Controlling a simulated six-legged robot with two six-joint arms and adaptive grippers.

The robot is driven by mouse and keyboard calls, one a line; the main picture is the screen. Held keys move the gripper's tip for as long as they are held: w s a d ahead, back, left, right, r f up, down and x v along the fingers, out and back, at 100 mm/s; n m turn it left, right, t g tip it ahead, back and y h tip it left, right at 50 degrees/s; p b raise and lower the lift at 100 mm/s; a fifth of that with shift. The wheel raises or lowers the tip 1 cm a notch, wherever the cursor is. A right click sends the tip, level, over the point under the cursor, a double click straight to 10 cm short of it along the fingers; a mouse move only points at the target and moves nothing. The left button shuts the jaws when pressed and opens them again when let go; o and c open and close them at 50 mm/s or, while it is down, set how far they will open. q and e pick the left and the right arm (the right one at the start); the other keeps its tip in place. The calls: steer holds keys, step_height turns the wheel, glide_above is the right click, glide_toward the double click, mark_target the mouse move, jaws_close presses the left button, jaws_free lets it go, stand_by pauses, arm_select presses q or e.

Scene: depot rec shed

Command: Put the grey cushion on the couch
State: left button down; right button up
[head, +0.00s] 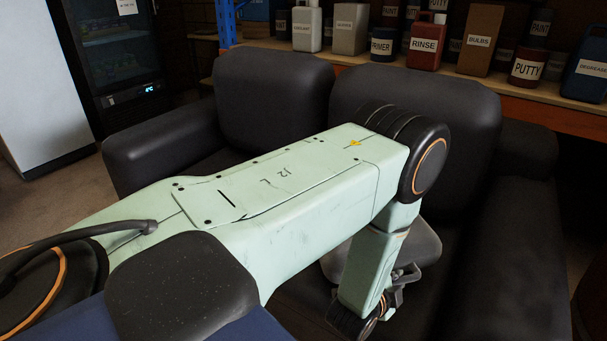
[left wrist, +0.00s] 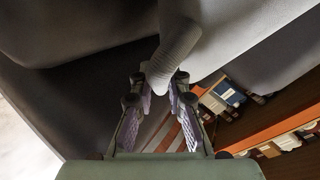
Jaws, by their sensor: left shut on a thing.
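The grey cushion (head: 424,246) shows partly in the head view, in front of the couch's backrest and over the seat area. My left forearm hides much of it. I cannot tell whether it touches the seat. The dark couch (head: 275,95) fills the middle of the head view. My left gripper (head: 402,277) points at the cushion, with its fingers partly hidden. In the left wrist view, the left gripper (left wrist: 162,82) is shut on a ribbed grey part of the cushion (left wrist: 178,45). My right gripper is in neither view.
A shelf (head: 555,119) with several labelled containers, among them a red rinse bottle (head: 427,42), stands behind the couch. A dark glass-door cooler (head: 117,55) stands at the back left. Bare floor (head: 45,207) shows left of the couch.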

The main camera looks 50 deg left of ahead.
arm_select(q)
steer(key=shift+s+a+f, duration=0.1)
steer(key=shift+s+f, duration=0.05)
step_height(320, 180, down, 10)
steer(key=b, duration=0.4)
steer(key=shift+b, duration=0.4)
steer(key=c, duration=1.3)
jaws_free()
steer(key=shift+r, duration=0.2)
